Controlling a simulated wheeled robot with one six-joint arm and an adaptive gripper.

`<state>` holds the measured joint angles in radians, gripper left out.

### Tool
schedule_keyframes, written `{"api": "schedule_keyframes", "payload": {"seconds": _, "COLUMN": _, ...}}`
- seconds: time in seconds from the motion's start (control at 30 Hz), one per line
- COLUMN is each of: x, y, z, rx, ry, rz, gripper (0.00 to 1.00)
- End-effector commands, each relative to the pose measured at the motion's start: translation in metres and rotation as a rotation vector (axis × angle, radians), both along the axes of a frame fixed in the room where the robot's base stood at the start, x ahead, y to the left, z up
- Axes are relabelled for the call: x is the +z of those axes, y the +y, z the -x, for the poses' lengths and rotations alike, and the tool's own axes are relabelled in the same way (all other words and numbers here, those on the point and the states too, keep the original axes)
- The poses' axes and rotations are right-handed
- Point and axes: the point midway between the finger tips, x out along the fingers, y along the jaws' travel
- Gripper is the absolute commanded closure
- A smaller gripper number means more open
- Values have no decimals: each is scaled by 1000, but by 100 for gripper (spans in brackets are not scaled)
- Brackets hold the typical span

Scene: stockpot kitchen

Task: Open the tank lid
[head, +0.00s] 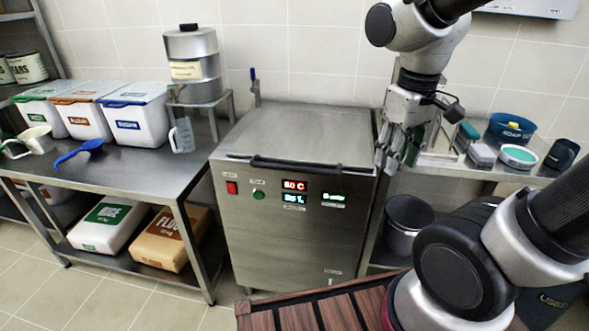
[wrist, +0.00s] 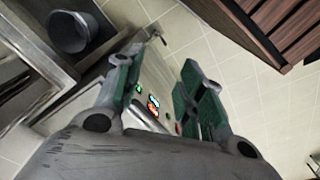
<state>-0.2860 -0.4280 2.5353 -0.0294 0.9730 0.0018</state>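The steel tank (head: 290,225) stands in the middle of the head view. Its flat lid (head: 300,130) lies closed on top, with a long dark bar handle (head: 300,164) along the front edge. My gripper (head: 388,160) hangs fingers-down by the tank's right edge, to the right of the handle and apart from its end. In the wrist view my gripper (wrist: 160,65) has its two green-padded fingers spread with nothing between them. The tank's front panel and lit displays (wrist: 153,105) show behind the fingers; the handle cannot be made out there.
A steel table with white bins (head: 140,115) and a metal dispenser (head: 193,60) stands left of the tank. A shelf with a blue tub (head: 512,128) is at right, a dark pot (head: 408,222) below. A wooden slatted surface (head: 310,312) is in front.

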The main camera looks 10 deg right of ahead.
Motion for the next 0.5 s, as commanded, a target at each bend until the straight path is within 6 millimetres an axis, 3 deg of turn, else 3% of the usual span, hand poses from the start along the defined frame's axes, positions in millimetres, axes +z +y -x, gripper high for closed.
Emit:
{"api": "schedule_keyframes", "payload": {"seconds": 0.03, "x": -15, "y": 10, "z": -6, "rx": 77, "ry": 74, "rz": 51, "gripper": 61}}
{"api": "schedule_keyframes", "payload": {"seconds": 0.3, "x": -79, "y": 43, "z": -42, "rx": 395, "ry": 341, "rz": 447, "gripper": 61}}
{"api": "schedule_keyframes", "payload": {"seconds": 0.5, "x": -124, "y": 74, "z": -79, "rx": 559, "ry": 373, "rz": 837, "gripper": 61}}
